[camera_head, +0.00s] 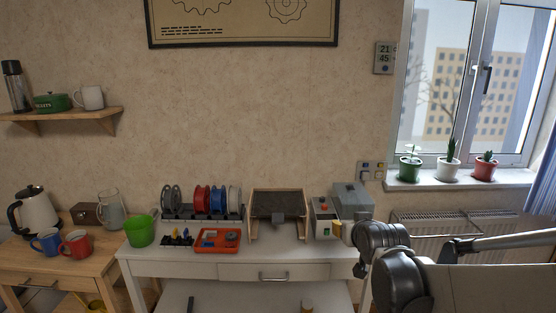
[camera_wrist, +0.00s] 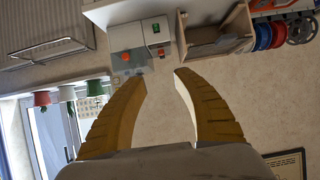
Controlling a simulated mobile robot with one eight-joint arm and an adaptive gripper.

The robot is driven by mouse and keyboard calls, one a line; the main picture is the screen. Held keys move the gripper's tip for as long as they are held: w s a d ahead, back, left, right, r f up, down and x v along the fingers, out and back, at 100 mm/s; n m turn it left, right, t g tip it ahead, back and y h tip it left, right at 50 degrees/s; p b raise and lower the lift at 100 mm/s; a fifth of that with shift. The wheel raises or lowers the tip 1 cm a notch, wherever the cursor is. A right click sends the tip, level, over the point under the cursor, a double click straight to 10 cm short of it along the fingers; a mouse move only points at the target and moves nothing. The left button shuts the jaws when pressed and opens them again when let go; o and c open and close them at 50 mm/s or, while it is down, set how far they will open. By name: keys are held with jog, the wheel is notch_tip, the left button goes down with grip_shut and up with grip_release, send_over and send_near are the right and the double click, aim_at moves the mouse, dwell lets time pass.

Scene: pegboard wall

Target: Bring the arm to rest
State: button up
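My arm (camera_head: 400,275) reaches in from the lower right of the head view, in front of the right end of the white table and the radiator. In the wrist view, which is upside down, my gripper (camera_wrist: 161,76) shows two curved yellow fingers. They stand apart with nothing between them, so it is open and empty. A grey machine with a green and an orange button (camera_wrist: 140,47) lies beyond the fingertips. In the head view the gripper's fingers are mostly hidden or too small to make out.
The white table (camera_head: 220,268) holds spools (camera_head: 203,200), a red tray (camera_head: 217,240), a green bucket (camera_head: 139,231) and a wooden-sided box (camera_head: 279,207). A wooden table (camera_head: 50,262) with a kettle (camera_head: 36,213) and mugs stands left. Potted plants (camera_head: 448,166) line the windowsill.

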jog(key=s+f+g, duration=0.2)
jog(key=s, duration=1.3)
jog(key=s+f+g, duration=0.2)
jog(key=s+g, duration=0.1)
jog(key=s, duration=1.3)
